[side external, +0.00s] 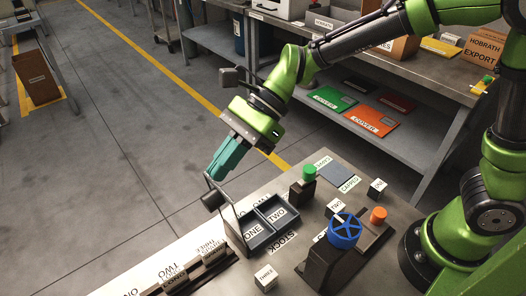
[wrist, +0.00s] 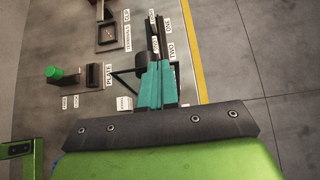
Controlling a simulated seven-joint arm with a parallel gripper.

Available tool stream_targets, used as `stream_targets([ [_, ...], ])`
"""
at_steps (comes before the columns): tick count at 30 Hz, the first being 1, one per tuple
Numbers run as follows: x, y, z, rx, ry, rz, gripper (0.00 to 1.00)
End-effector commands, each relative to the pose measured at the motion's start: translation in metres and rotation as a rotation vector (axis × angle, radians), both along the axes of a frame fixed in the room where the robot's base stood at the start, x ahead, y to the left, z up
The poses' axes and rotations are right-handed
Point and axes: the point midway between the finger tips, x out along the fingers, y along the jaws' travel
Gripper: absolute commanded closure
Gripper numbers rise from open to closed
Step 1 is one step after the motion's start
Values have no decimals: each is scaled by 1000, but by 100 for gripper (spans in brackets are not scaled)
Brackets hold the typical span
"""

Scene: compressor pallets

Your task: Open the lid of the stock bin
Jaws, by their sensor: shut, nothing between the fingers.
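The stock bin (side external: 262,236) is a dark grey box on the bench, beside a STOCK label. Its two compartments, marked ONE and TWO, show open from above in the side view. Its lid (side external: 225,202) stands raised at the bin's left edge, seen as a thin dark frame with a dark knob on its outer side. The knob (wrist: 142,62) also shows beside my fingers in the wrist view. My gripper (side external: 214,176) has teal fingers, shut and empty, at the lid's upper edge. I cannot tell whether they touch it. The fingers hide part of the bin in the wrist view.
A blue valve wheel (side external: 345,229) on a dark block, an orange knob (side external: 378,215) and a green knob (side external: 309,170) stand right of the bin. Labelled racks (side external: 190,272) line the front left. A shelf with covers (side external: 332,98) lies behind. Open floor extends left.

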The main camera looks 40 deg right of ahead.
Motion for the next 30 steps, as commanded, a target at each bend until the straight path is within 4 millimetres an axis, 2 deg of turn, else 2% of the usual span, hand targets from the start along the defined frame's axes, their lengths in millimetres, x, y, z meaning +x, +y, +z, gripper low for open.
stream_targets([
  [7, 1, -7, 1, 0, -1, -2, 100],
  [13, 1, -42, 6, 1, 0, -6, 100],
  [21, 1, -79, 56, 2, -5, -4, 100],
  [27, 0, -96, 78, 1, -2, -1, 100],
  [30, 0, -100, 83, 0, -6, 4, 100],
])
